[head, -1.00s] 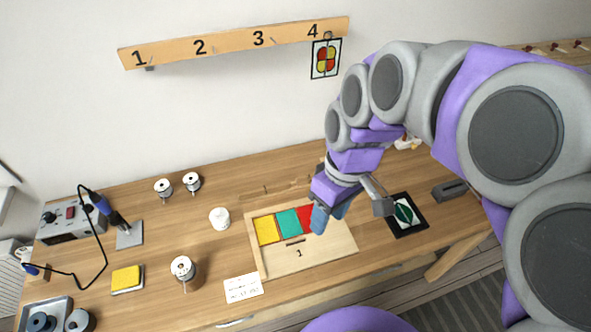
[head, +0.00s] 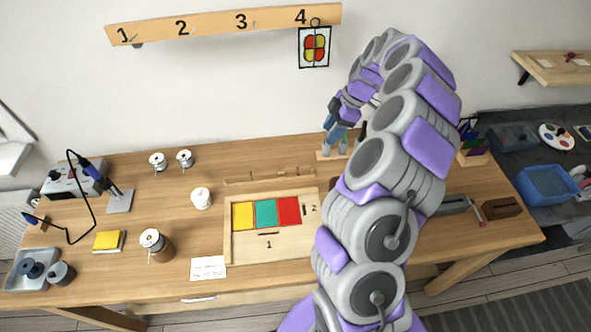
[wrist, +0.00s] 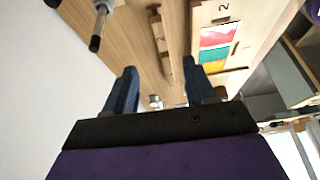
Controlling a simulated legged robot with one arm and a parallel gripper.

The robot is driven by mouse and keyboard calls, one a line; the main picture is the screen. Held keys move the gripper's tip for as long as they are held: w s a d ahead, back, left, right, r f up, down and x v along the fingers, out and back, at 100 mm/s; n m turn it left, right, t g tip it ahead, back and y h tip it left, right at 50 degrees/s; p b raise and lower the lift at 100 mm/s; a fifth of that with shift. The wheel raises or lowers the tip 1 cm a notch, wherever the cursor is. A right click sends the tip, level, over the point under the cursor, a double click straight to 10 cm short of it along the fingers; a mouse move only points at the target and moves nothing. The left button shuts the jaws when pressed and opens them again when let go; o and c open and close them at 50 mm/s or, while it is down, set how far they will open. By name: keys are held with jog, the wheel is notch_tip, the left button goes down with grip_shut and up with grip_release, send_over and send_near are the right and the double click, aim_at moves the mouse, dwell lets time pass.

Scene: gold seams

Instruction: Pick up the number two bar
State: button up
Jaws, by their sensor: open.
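The number two bar (head: 312,222) is a pale wooden piece marked 2 at the right side of the wooden board (head: 240,250), partly hidden by my arm. In the wrist view a 2-marked bar (wrist: 232,9) lies at the upper right, beside the coloured panes. My gripper (head: 337,138) is open and empty at the back of the bench, above and behind the board. In the wrist view its two blue fingers (wrist: 159,68) stand apart with bench between them. The bar is outside the fingers, to their right. Yellow, teal and red panes (head: 265,214) lie on the board.
A wooden tool stand (head: 326,156) is close below my gripper, and a tool (wrist: 97,30) shows near the left finger. A notched wooden strip (head: 265,178) lies behind the board. A white jar (head: 201,198) and spool (head: 150,240) stand left of the board.

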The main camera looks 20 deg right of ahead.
send_near(305, 168)
jog(key=a+f+b, duration=0.1)
jog(key=a+f, duration=0.1)
jog(key=a+f+b, duration=0.1)
jog(key=f, duration=0.1)
jog(key=shift+w+a+f+b, duration=0.15)
jog(key=shift+a+f+b, duration=0.2)
jog(key=shift+a, duration=0.05)
jog(key=f, duration=0.1)
jog(key=f+b, duration=0.1)
jog(key=f, duration=0.1)
jog(key=shift+w+a+f, duration=0.15)
jog(key=shift+w, duration=0.2)
jog(key=shift+d+f, duration=0.15)
jog(key=shift+d, duration=0.4)
jog(key=shift+a, duration=0.85)
jog(key=c, duration=0.5)
jog(key=shift+a, duration=0.1)
jog(key=shift+c, duration=0.5)
jog(key=shift+d, duration=0.25)
jog(key=c, duration=0.3)
jog(key=shift+d, duration=0.4)
grip_shut()
